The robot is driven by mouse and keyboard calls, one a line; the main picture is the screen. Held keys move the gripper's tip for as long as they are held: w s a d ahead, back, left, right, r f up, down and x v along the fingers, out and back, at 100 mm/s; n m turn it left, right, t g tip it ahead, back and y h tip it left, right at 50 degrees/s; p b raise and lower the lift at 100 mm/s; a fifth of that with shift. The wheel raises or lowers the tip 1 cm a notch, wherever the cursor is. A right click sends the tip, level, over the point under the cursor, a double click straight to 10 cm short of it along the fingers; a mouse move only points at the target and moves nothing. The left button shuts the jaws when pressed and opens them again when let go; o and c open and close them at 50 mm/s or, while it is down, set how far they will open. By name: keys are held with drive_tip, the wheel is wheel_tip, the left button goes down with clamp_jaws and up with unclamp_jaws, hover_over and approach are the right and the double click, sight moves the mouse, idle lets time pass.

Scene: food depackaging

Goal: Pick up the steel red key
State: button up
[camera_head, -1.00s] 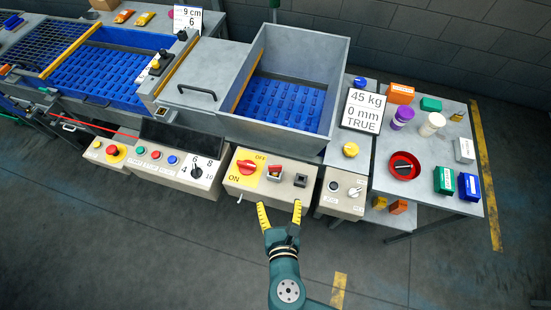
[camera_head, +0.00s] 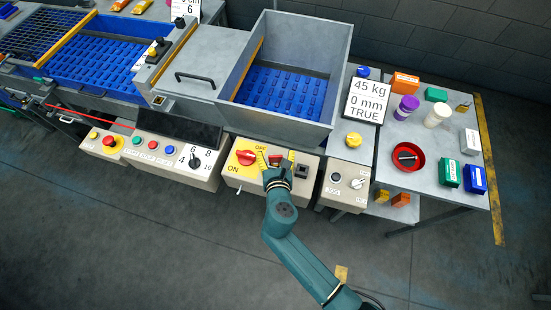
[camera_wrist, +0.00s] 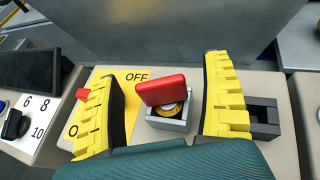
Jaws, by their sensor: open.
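The red key (camera_wrist: 160,90) stands upright in a brass-coloured lock on a small steel block (camera_wrist: 168,122) on the control panel, in the wrist view. In the head view the key (camera_head: 276,161) is small and partly hidden by my gripper (camera_head: 277,157). My gripper, seen in the wrist view (camera_wrist: 163,70), is open, with one yellow ribbed finger on each side of the key. Gaps show between the key and both fingers. The left finger partly covers the red OFF/ON rotary switch (camera_wrist: 83,93).
A black socket-like fitting (camera_wrist: 262,112) sits just right of the right finger. The grey metal hopper (camera_head: 284,115) rises behind the panel. To the right is a side table with a red bowl (camera_head: 408,155) and several boxes. The floor in front is open.

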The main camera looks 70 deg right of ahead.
drive_tip(key=shift+c, duration=0.2)
drive_tip(key=c, duration=1.2)
drive_tip(key=shift+c, duration=0.2)
